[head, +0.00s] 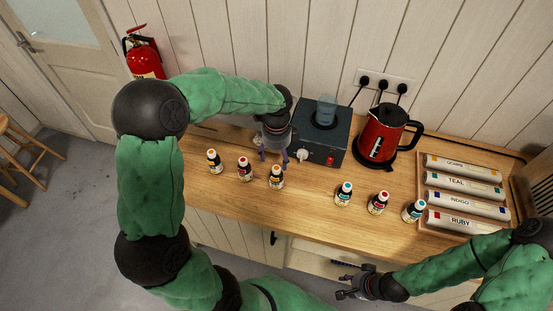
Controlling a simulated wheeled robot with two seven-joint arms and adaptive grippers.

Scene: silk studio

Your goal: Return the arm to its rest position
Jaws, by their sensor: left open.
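My left arm, in a green sleeve, reaches in from the left over the counter. Its gripper (273,157) points down, open, just left of the dark hot plate box (337,146) and close to its pale knob (302,155). I see nothing held between its fingers, though they are small in view. My right gripper (343,283) is low in front of the counter's front edge at the lower right, its fingers apart and empty.
A clear beaker (326,110) stands on the hot plate, with a red kettle (381,134) to its right. Several small bottles (276,177) line the wooden counter (310,205). Labelled rolls (463,204) lie in a tray at the right. A fire extinguisher (143,56) hangs at the upper left.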

